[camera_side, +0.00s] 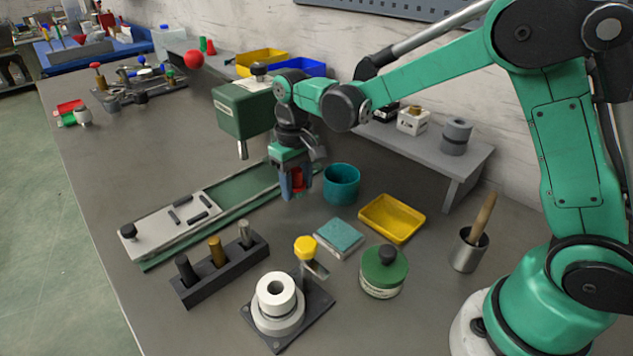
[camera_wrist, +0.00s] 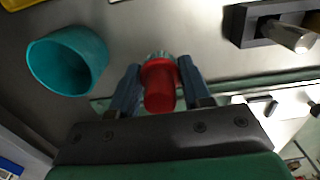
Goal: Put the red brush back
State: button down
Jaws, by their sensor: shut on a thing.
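My gripper (camera_side: 293,190) is shut on the red brush (camera_side: 298,180), above the bench and beside the sliding plate. In the wrist view the red brush (camera_wrist: 160,88) sits between the two fingers of my gripper (camera_wrist: 158,85), with a pale grey end showing beyond the red part. In the side view most of the brush is hidden by the fingers. A teal cup (camera_side: 341,184) stands just right of my gripper in the side view. The cup also shows at the left of the wrist view (camera_wrist: 68,62), apart from the brush, and its visible inside looks empty.
A block with several upright pegs (camera_side: 220,268), a white ring stand (camera_side: 277,305), a green-lidded jar (camera_side: 384,270), a teal pad (camera_side: 339,237) and a yellow tray (camera_side: 392,218) stand in front. A grey shelf (camera_side: 465,165) runs along the wall. A green box-shaped head (camera_side: 243,110) overhangs the slide.

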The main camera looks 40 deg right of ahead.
aim_at(299, 219)
jog(key=shift+f, duration=2.95)
jog(key=shift+f, duration=0.1)
jog(key=shift+c, duration=2)
grip_release()
